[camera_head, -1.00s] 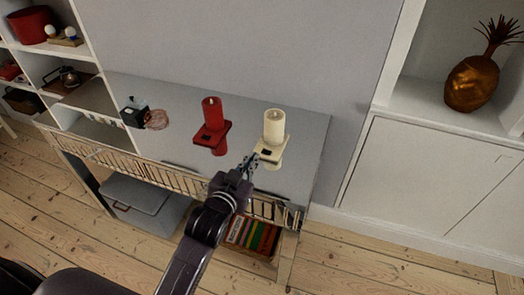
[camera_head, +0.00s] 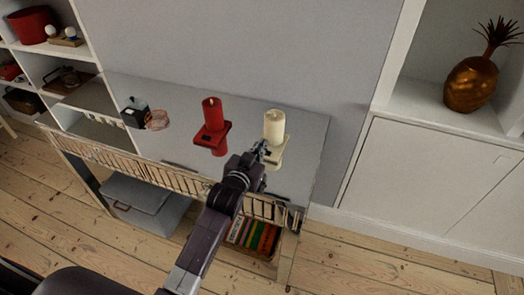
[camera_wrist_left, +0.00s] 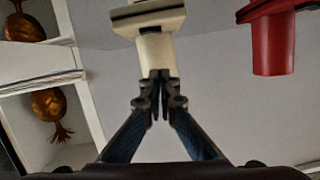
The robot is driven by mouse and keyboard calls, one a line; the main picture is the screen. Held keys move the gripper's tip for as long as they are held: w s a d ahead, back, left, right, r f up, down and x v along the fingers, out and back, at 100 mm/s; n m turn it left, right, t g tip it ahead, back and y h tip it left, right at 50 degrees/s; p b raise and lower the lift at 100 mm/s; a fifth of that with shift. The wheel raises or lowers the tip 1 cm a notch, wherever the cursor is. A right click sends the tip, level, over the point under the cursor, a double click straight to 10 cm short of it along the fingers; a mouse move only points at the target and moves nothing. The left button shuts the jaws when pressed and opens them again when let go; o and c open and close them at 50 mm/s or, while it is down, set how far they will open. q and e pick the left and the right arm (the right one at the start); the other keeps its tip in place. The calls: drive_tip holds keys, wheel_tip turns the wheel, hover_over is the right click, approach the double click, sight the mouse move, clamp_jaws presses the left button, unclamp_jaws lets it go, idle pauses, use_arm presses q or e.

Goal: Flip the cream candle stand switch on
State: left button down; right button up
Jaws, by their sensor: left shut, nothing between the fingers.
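The cream candle stand (camera_head: 274,127) stands upright on the grey cabinet top, near its right end, with a square plate partway up. Its switch is hidden behind my gripper in the head view. My left gripper (camera_head: 262,147) is at the front of the stand, fingers shut and empty. In the left wrist view the shut fingertips (camera_wrist_left: 159,75) overlap the cream stand (camera_wrist_left: 157,50), which appears upside down. I cannot tell whether they touch it. My right gripper is not in view.
A red candle stand (camera_head: 210,122) stands just left of the cream one and also shows in the left wrist view (camera_wrist_left: 272,40). A dark box (camera_head: 134,113) and a pinkish round item (camera_head: 157,120) sit further left. The cabinet top (camera_head: 300,150) is clear at right.

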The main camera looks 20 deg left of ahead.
use_arm(q)
drive_tip(key=w+f, duration=0.2)
drive_tip(key=shift+a+f, duration=0.1)
drive_tip(key=shift+f, duration=0.3)
drive_tip(key=shift+a+f, duration=0.15)
drive_tip(key=shift+f, duration=0.7)
drive_tip(key=shift+f, duration=0.1)
drive_tip(key=shift+s+a+f, duration=0.1)
drive_tip(key=shift+s+f, duration=0.05)
drive_tip(key=shift+f, duration=0.25)
drive_tip(key=shift+p, duration=0.35)
drive_tip(key=r+p, duration=0.2)
drive_tip(key=r, duration=0.1)
drive_tip(key=r+p, duration=0.1)
drive_tip(key=shift+w+a+r, duration=0.2)
drive_tip(key=shift+w+a, duration=0.05)
drive_tip(key=v, duration=1)
drive_tip(key=shift+a+b, duration=0.3)
drive_tip(key=shift+a, duration=0.05)
